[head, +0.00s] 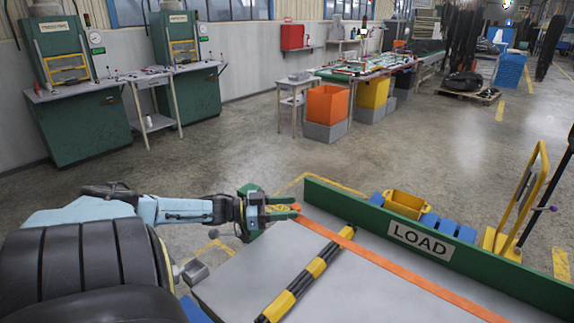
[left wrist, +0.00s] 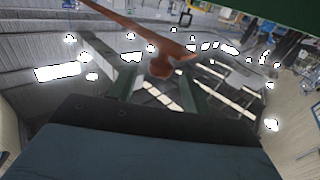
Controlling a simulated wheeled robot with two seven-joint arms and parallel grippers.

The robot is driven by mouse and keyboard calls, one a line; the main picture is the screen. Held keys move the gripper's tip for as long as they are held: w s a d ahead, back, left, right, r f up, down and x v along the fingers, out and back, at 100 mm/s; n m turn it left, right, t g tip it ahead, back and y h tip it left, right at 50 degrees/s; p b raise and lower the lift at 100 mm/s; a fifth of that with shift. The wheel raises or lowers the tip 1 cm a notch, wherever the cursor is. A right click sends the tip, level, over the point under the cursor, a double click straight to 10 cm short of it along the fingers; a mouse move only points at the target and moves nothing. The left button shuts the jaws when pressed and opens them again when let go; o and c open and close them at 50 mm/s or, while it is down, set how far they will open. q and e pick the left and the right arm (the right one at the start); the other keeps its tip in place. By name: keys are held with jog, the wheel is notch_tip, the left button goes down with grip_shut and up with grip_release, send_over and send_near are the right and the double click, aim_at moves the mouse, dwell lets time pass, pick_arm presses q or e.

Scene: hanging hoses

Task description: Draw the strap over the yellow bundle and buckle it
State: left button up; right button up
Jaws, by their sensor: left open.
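The bundle (head: 317,266) is a row of black hoses with yellow bands, lying slantwise on a grey table top (head: 235,290). The orange strap (head: 420,284) runs from near my left gripper across the far part of the bundle to the lower right. Whether it touches the bundle is unclear. My left gripper (head: 285,207) is open at the table's far left corner, with the strap's orange end at its fingertips. In the left wrist view, the strap (left wrist: 135,30) and a blurred orange knob (left wrist: 160,66) show between the open fingers. I cannot make out a buckle. My right gripper is out of view.
A green board (head: 480,270) with a LOAD sign (head: 420,240) stands along the table's far edge. Behind it are a yellow bin (head: 406,204), blue blocks (head: 448,228) and a yellow-framed cart (head: 520,205). Open floor lies beyond; green machines stand at the back left.

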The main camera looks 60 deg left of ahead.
pick_arm(q)
jog(key=p+v, duration=0.1)
jog(key=v, duration=1.2)
jog(key=shift+p, duration=0.3)
jog(key=shift+r, duration=0.1)
jog(key=shift+c, duration=0.3)
